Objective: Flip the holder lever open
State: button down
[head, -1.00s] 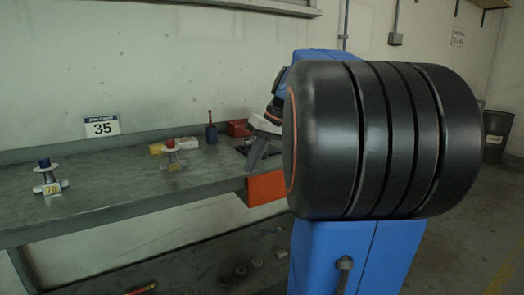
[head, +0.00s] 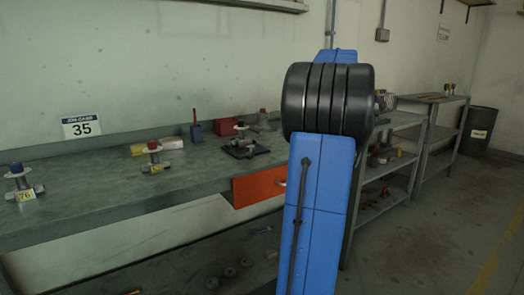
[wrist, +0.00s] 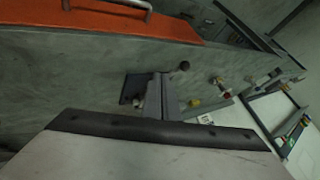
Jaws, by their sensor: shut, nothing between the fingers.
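The holder appears to be a dark square plate (head: 245,148) with small metal parts standing on it, on the bench behind the orange drawer. It also shows partly in the wrist view (wrist: 131,94), beside and behind my fingers. A dark round knob (wrist: 183,66) shows just beyond the fingertips; I cannot tell for certain that it belongs to the lever. My gripper (wrist: 160,76) is shut and empty, pointing at the bench near the plate. Contact cannot be told. My arm hides the gripper in the head view.
An orange drawer front (head: 268,184) with a handle is below the bench (head: 100,195). Valves with a blue handwheel (head: 17,170) and a red handwheel (head: 153,147) stand to the left. A red box (head: 225,126) is behind the plate. Shelves (head: 395,150) stand at right.

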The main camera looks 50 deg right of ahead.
jog(key=shift+f, duration=0.1)
jog(key=x, duration=1)
jog(key=shift+a, duration=0.25)
jog(key=shift+w+a+r, duration=0.1)
jog(key=shift+a+r, duration=0.05)
jog(key=shift+a, duration=0.35)
jog(key=shift+w+a+r, duration=0.1)
jog(key=shift+a+r, duration=0.1)
jog(key=shift+a, duration=0.35)
jog(key=shift+w+a+r, duration=0.1)
jog(key=shift+w+a, duration=0.1)
jog(key=shift+a, duration=0.45)
jog(key=shift+a, duration=0.1)
